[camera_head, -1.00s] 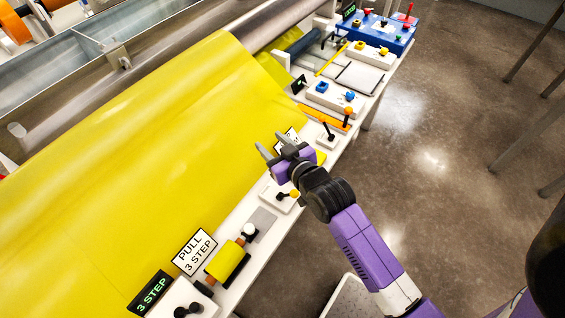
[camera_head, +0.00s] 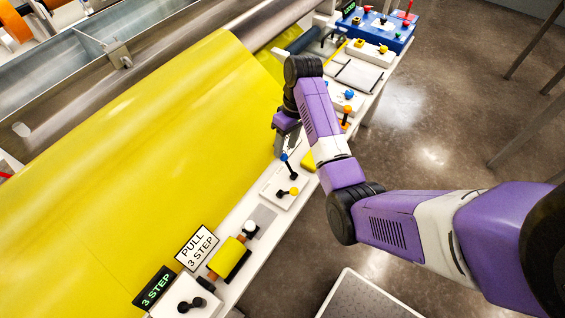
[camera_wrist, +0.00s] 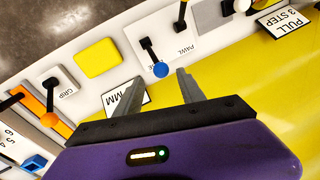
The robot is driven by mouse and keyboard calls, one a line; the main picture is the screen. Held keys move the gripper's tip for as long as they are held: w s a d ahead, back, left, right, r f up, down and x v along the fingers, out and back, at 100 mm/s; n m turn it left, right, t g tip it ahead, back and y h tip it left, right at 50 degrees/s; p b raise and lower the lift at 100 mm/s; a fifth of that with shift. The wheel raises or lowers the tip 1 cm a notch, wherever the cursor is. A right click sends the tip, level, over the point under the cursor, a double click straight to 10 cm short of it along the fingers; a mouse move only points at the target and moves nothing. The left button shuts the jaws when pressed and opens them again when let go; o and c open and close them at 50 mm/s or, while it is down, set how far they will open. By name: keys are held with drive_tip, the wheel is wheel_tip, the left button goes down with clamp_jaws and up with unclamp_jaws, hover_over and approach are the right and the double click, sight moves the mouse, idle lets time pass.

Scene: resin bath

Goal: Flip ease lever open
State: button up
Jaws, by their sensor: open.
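A short black lever with a blue ball knob (camera_wrist: 160,69) stands on a white plate in the wrist view; its label is not readable, so I cannot confirm that it is the ease lever. The same blue knob shows in the head view (camera_head: 284,157), just below my gripper. My gripper (camera_wrist: 159,78) is open and empty. In the wrist view its two fingertips lie left and right of the blue knob; whether they touch it is not clear. Beside it on the same plate is the lever marked PAWL (camera_wrist: 179,27), which has a yellow knob in the head view (camera_head: 294,191).
The yellow sheet (camera_head: 130,170) fills the left side. A PULL 3 STEP sign (camera_head: 196,248) stands nearer.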

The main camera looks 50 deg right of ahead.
sight(287, 164)
drive_tip(key=shift+s+a+f, duration=0.1)
drive_tip(key=shift+s+a, duration=0.1)
drive_tip(key=shift+s, duration=0.05)
drive_tip(key=shift+a+f, duration=0.1)
drive_tip(key=shift+f, duration=0.25)
drive_tip(key=shift+p+x, duration=0.3)
drive_tip(key=shift+x, duration=3.15)
clamp_jaws()
